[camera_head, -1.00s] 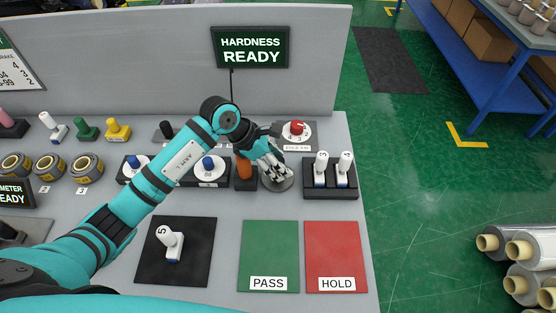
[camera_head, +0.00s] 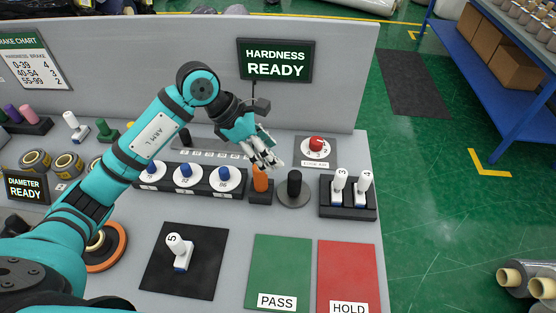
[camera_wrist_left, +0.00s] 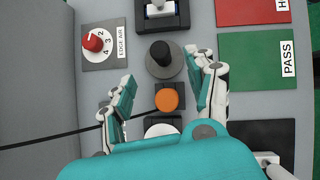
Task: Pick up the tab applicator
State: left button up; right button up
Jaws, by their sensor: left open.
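My left gripper (camera_head: 266,157) is open and empty, above and behind a row of bench tools. In the left wrist view its fingers (camera_wrist_left: 169,88) are spread either side of an orange-topped handle (camera_wrist_left: 167,100), which stands upright in a dark block. The orange handle (camera_head: 261,179) also shows in the head view, just below the fingertips. Right of it, a black knob (camera_head: 294,183) stands on a round grey disc (camera_head: 293,200). White numbered handles (camera_head: 339,182) stand in a black rack. No label names the tab applicator, so I cannot tell which tool it is. My right gripper is out of view.
A white handle marked 5 (camera_head: 178,247) stands on a black mat (camera_head: 205,265). Green PASS (camera_head: 282,265) and red HOLD (camera_head: 347,270) pads lie at the front. A red dial (camera_head: 316,145) is behind. A thin cable hangs from the HARDNESS READY display (camera_head: 276,62).

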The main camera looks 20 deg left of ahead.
aim_at(183, 249)
jog(key=k+l, duration=0.25)
jog(key=k, duration=0.2)
jog(key=k+l, duration=0.25)
jog(key=k, duration=0.25)
jog(key=k+l, duration=0.2)
jog(key=k, duration=0.25)
